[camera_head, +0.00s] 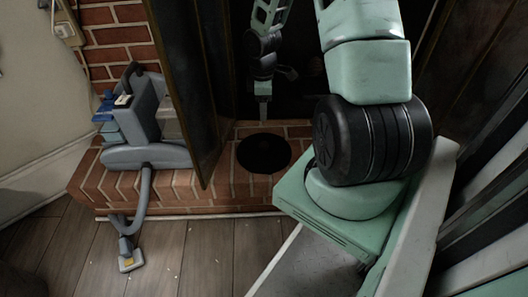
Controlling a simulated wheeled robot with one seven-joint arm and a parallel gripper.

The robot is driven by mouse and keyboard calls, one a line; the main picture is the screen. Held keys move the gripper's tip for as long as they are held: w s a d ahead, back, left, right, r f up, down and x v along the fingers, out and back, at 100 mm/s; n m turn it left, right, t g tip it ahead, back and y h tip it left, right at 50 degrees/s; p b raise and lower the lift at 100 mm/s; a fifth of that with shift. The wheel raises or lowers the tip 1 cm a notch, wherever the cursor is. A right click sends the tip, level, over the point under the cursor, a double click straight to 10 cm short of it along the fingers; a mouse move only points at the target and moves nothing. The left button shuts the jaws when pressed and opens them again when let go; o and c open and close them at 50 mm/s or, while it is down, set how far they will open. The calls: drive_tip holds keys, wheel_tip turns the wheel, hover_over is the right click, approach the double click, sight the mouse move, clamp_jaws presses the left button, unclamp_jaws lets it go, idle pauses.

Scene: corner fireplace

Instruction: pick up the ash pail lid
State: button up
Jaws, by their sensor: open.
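The ash pail lid looks to be the flat, round black disc (264,153) lying on the brick hearth. My gripper (263,112) points down just behind and above the disc's far edge in this view. The fingers appear nearly in line with each other, so the gap between them is hard to see. The gripper is open and nothing shows between the fingers. I cannot tell its exact height over the disc. No handle or knob can be made out on the dark disc.
A dark panel with a brass edge (190,90) stands upright left of the disc. A grey vacuum-like machine (140,135) sits on the hearth (225,196) at the left, its hose nozzle (130,255) on the wood floor. Bare brick surrounds the disc's front.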

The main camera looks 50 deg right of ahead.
drive_tip(key=b, duration=0.8)
approach(264, 144)
wheel_tip(264, 144, down, 5)
drive_tip(key=shift+f, duration=0.1)
wheel_tip(264, 144, down, 5)
drive_tip(key=b, duration=0.4)
drive_tip(key=shift+f, duration=0.15)
drive_tip(key=shift+c, duration=0.3)
drive_tip(key=c, duration=1)
drive_tip(key=shift+c, duration=0.4)
drive_tip(key=shift+r, duration=0.2)
